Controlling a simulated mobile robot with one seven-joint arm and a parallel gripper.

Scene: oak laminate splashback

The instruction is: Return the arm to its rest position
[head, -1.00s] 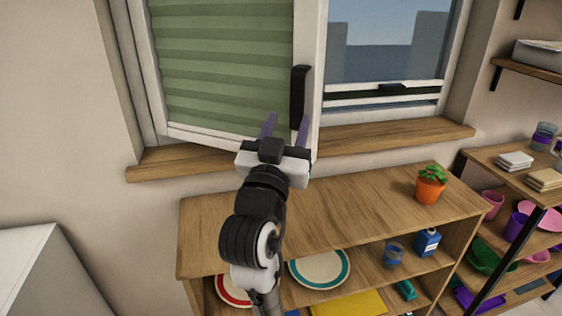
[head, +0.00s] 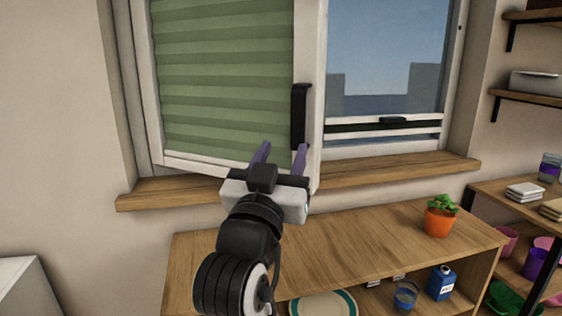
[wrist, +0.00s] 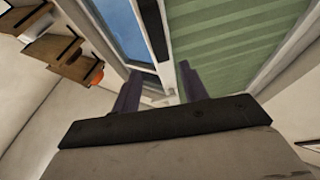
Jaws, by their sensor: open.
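My gripper (head: 280,160) is open in the head view, with its two purple fingers apart and nothing seen between them. It is in front of the window sash, below the black window handle (head: 300,115). The window sash with the green pleated blind (head: 220,80) stands ajar over the sill. In the wrist view my gripper (wrist: 160,88) also shows spread fingers, with the green blind (wrist: 230,50) beyond the right one. Whether a finger touches the sash cannot be told.
A wooden sill (head: 400,173) runs under the window. Below it is a wooden shelf unit (head: 350,240) with an orange potted plant (head: 440,220) on top. Wall shelves (head: 540,97) and a rack with dishes are at the right. The wall at the left is bare.

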